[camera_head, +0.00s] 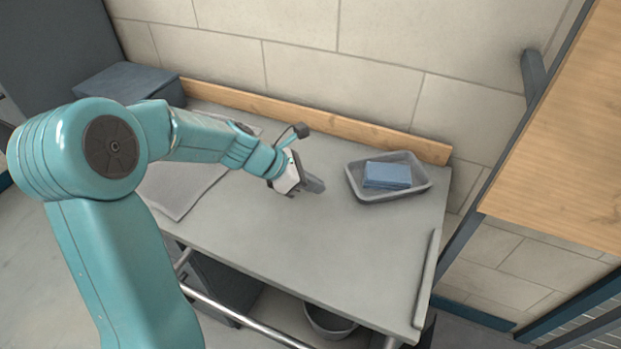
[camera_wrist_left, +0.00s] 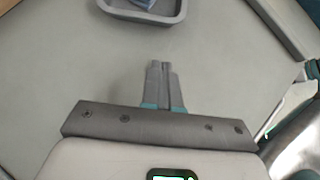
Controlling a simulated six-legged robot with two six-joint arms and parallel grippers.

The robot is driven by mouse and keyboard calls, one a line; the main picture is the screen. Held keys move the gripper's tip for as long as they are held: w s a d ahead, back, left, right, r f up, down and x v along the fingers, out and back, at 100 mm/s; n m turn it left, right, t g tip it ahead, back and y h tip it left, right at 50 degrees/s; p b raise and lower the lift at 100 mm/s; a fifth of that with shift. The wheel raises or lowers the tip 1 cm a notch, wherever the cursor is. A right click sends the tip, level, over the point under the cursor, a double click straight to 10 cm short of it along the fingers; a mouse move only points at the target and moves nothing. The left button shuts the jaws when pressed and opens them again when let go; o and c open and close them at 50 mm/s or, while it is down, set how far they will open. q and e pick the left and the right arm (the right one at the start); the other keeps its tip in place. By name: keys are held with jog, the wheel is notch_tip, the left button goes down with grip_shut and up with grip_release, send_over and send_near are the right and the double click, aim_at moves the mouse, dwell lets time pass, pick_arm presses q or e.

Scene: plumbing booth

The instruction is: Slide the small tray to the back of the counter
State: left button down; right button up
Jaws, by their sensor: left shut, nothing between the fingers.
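The small grey tray (camera_head: 419,189) is on the counter (camera_head: 330,240), toward its right end and close to the wooden back strip. A blue block-like item (camera_head: 388,175) lies in the tray. In the left wrist view the tray's near rim (camera_wrist_left: 150,18) shows at the top edge, and the rest is cut off. My left gripper (camera_head: 318,186) is shut and empty over the counter, left of the tray and apart from it. Its closed fingers (camera_wrist_left: 164,85) also show in the left wrist view, pointing toward the tray. My right gripper is in neither view.
A wooden strip (camera_head: 300,119) runs along the counter's back against the block wall. A grey flat mat or sheet (camera_head: 185,188) lies at the left. A raised lip (camera_head: 427,275) edges the right end. The counter's front middle is clear. A bucket (camera_head: 328,320) stands below.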

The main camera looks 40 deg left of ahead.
aim_at(357, 194)
pick_arm(q)
jog(key=x, duration=0.6)
jog(key=shift+f+b, duration=0.15)
jog(key=shift+b, duration=0.2)
jog(key=shift+w+d+r+p, duration=0.15)
jog(key=shift+w+d+p, duration=0.15)
jog(key=shift+w, duration=0.2)
jog(key=shift+w+d+r+p, duration=0.15)
jog(key=shift+w+d+p, duration=0.05)
jog(key=shift+w+d, duration=0.3)
jog(key=shift+w+d+f, duration=0.1)
jog(key=shift+w+d, duration=0.15)
jog(key=shift+w, duration=0.35)
jog(key=shift+d, duration=0.1)
jog(key=w+d+p, duration=0.1)
jog(key=w+d, duration=0.1)
jog(key=shift+w+p, duration=0.35)
jog(key=shift+w+d, duration=0.15)
jog(key=shift+w, duration=0.05)
jog(key=shift+s+a, duration=0.15)
jog(key=shift+a, duration=0.05)
